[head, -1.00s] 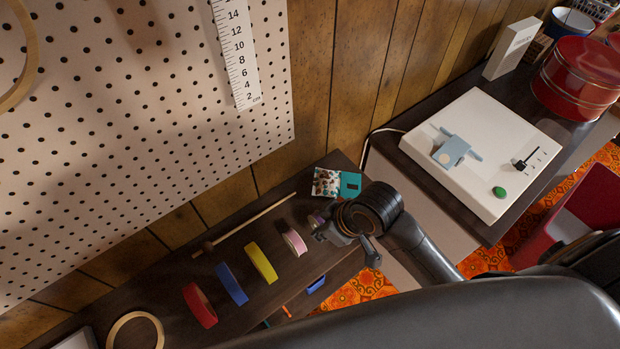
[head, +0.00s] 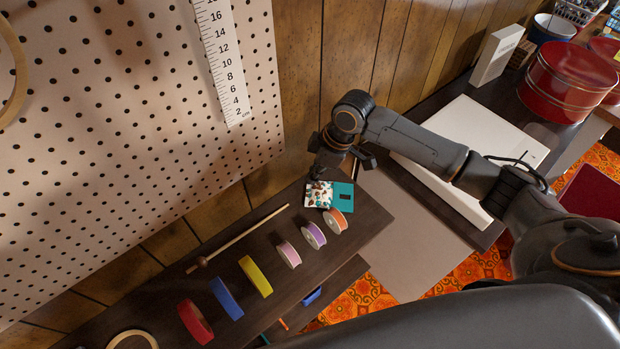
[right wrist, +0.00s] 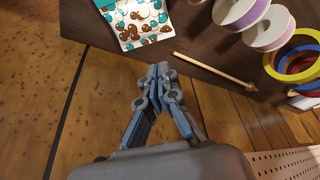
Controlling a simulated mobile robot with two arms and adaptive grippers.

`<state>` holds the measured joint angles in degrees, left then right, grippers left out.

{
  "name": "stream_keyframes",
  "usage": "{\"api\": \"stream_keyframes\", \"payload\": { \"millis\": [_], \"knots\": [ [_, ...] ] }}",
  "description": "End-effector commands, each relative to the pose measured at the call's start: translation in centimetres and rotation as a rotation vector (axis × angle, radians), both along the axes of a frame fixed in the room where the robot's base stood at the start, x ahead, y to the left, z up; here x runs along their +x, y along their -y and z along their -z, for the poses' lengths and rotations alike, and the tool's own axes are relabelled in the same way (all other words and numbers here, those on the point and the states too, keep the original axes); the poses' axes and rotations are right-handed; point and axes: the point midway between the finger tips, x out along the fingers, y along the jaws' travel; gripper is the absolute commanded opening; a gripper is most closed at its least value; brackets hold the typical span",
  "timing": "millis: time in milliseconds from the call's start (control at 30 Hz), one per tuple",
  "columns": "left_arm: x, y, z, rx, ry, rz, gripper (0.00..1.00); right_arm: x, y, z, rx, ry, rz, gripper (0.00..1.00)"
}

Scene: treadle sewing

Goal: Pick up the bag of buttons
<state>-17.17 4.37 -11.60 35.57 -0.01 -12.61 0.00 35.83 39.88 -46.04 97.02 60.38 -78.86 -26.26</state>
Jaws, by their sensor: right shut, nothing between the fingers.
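The bag of buttons (head: 319,193) lies flat at the back right end of the dark shelf. It is a clear packet of teal, white and brown buttons with a teal card end (head: 344,198). In the right wrist view the bag (right wrist: 140,22) is at the top, partly cut off by the frame. My right gripper (head: 322,170) is just beyond the bag on the wall side, seemingly above it. In the right wrist view its fingers (right wrist: 158,70) are closed together and empty, apart from the bag. My left gripper is out of view.
Orange (head: 335,221), purple (head: 313,236) and pink (head: 288,255) spools stand close to the bag. A wooden stick (head: 240,236) and yellow, blue and red rolls lie further left. The wood-panelled wall (head: 352,50) rises behind.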

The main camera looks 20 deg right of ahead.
Motion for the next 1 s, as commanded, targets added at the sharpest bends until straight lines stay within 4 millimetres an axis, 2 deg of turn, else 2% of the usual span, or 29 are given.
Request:
{"api": "stream_keyframes", "payload": {
  "millis": [300,433,600,900,1000],
  "knots": [
    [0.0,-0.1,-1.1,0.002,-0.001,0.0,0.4,0.6,-1.8,5.5,0.0,-0.004,0.0,0.0],
    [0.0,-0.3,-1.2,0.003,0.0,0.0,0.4,0.9,-2.3,6.9,0.0,-0.002,0.001,0.0],
    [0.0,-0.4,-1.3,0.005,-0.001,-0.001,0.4,1.0,-2.5,7.7,-0.001,0.0,0.0,0.0],
    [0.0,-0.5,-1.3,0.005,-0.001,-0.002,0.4,1.1,-2.5,7.8,-0.001,0.0,0.0,0.0],
    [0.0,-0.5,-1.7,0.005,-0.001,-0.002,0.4,0.8,-1.7,7.7,-0.002,-0.001,0.002,0.0]
  ]
}}
